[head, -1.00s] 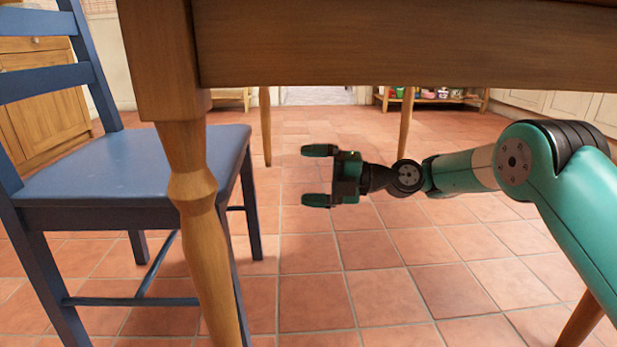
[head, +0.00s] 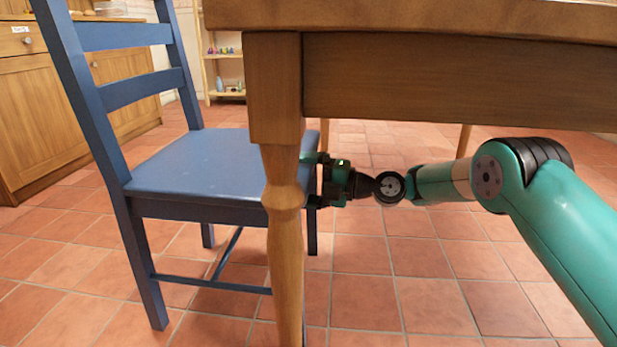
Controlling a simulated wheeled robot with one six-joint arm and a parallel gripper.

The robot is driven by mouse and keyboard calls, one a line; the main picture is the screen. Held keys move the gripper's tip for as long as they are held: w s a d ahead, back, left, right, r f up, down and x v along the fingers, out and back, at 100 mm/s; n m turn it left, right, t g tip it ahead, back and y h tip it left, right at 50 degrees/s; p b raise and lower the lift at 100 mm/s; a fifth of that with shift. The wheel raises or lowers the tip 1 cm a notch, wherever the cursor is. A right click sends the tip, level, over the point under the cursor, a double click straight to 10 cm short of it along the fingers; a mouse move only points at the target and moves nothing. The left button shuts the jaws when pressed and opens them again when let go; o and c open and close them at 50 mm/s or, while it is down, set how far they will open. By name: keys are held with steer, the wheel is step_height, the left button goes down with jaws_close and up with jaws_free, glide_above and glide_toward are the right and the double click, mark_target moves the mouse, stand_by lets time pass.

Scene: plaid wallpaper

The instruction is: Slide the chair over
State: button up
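The blue wooden chair (head: 190,170) stands upright on the tiled floor at the left, its slatted back on the left and its seat pointing right toward the table. My gripper (head: 312,182) is under the table, at the right front edge of the seat, pointing left. Its fingertips are partly hidden behind the table's front leg and overlap the seat edge in the picture. I cannot tell whether the fingers touch the seat or how far apart they are around it.
The wooden table (head: 450,75) spans the upper right, above my arm. Its turned leg (head: 285,220) stands between the camera and the chair's front. A wooden cabinet (head: 30,110) is behind the chair at the left. A shelf (head: 225,92) stands at the back. Floor left of the chair is clear.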

steer(key=shift+a, duration=0.25)
steer(key=c, duration=1.8)
